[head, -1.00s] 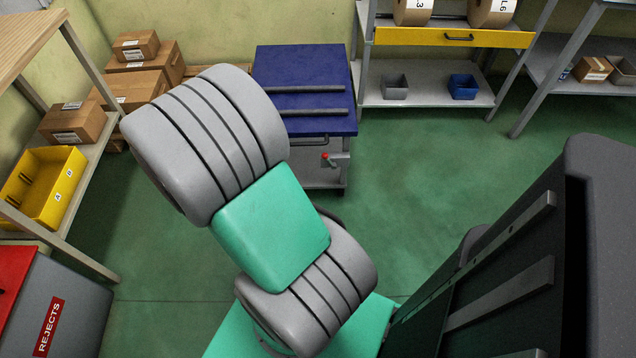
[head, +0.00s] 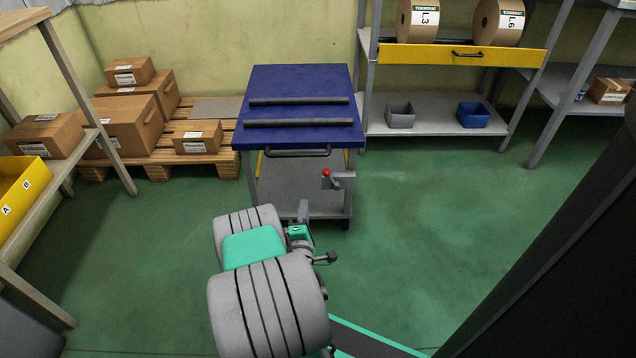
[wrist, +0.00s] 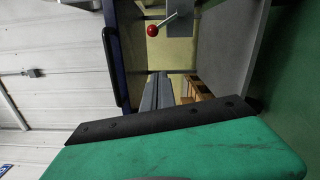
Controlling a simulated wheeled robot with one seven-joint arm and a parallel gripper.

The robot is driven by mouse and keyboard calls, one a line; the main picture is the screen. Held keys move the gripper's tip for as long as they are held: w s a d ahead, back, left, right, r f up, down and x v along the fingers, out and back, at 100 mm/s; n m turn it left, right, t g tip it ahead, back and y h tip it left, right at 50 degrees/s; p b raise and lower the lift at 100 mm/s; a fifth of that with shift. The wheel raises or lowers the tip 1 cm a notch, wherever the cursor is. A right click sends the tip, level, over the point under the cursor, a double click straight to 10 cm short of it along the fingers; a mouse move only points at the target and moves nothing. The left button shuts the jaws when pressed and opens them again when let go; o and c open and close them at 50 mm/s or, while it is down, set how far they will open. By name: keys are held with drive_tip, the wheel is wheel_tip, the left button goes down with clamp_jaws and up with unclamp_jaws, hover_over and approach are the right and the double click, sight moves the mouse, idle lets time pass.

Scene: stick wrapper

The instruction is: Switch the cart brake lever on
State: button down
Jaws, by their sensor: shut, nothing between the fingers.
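The cart (head: 250,93) has a blue top with two dark bars on it and a dark push handle (head: 298,153) on its near side. Its brake lever (head: 326,173), with a red ball knob, sits on a grey bracket (head: 345,180) below the top at the right. The wrist view shows the red knob (wrist: 152,30) and its thin metal rod (wrist: 168,20) at the top, apart from my fingers. My gripper (head: 303,208) is in front of the cart, below and left of the lever. In the wrist view its fingers (wrist: 157,90) are together and empty.
A pallet (head: 160,165) with several cardboard boxes stands left of the cart. The green floor (head: 420,220) in front and to the right is clear.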

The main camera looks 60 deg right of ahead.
sight(331, 179)
drive_tip(key=d+p, duration=0.7)
drive_tip(key=d, duration=0.4)
drive_tip(key=shift+w+r+p, duration=0.3)
drive_tip(key=shift+w+r, duration=0.1)
drive_tip(key=shift+w, duration=0.05)
drive_tip(key=shift+d, duration=0.1)
